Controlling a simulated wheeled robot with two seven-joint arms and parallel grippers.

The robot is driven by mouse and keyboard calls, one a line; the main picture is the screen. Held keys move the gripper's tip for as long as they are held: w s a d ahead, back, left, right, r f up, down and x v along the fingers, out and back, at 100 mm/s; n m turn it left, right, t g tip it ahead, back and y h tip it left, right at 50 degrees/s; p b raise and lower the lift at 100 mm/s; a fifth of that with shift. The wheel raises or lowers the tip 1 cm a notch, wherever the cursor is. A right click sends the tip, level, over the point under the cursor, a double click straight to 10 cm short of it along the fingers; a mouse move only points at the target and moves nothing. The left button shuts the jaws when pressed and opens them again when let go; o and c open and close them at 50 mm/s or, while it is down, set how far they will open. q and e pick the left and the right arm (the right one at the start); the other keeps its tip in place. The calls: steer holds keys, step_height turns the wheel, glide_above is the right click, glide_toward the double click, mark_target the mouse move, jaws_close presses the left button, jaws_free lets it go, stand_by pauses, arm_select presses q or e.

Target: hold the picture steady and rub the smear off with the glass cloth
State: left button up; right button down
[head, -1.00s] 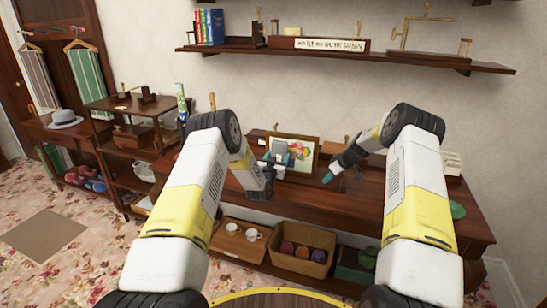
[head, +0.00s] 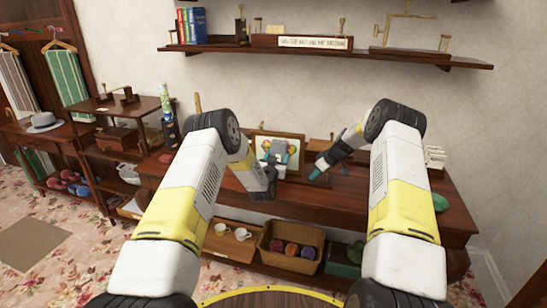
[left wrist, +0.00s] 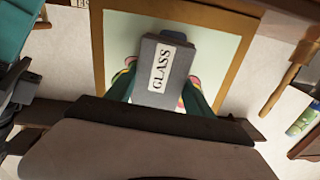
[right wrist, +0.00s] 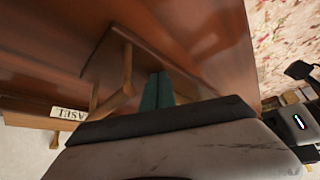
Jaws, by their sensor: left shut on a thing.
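The picture (head: 262,138), in a tan wooden frame, stands upright at the back of the dark wooden dresser top. The grey glass cloth (head: 279,149), labelled GLASS in the left wrist view (left wrist: 160,70), lies in front of the picture's middle. My left gripper (head: 279,158) is shut on the cloth, its teal fingers on either side. The cloth hides most of the pink and yellow painting; I cannot see a smear. My right gripper (head: 314,176) is low beside the picture's right edge. Its teal fingers (right wrist: 157,91) look together with nothing between them; contact with the frame is unclear.
A long shelf (head: 335,55) with brass items and a sign hangs above. Below are a basket of coloured balls (head: 290,247) and a tray with white cups (head: 230,240). A card rack (head: 434,158) and green object (head: 440,202) stand right.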

mark_target(261, 150)
arm_select(q)
steer(key=shift+s+d, duration=0.25)
steer(key=shift+d, duration=1)
steer(key=shift+w+a, duration=0.2)
steer(key=shift+a, duration=0.7)
steer(key=shift+w+a, duration=0.2)
steer(key=shift+a, duration=0.7)
steer(key=shift+w+a, duration=0.3)
steer(key=shift+a, duration=0.85)
steer(key=shift+w+a, duration=0.35)
steer(key=shift+a, duration=0.8)
steer(key=shift+w+a, duration=0.3)
steer(key=shift+a, duration=0.85)
steer(key=v, duration=0.6)
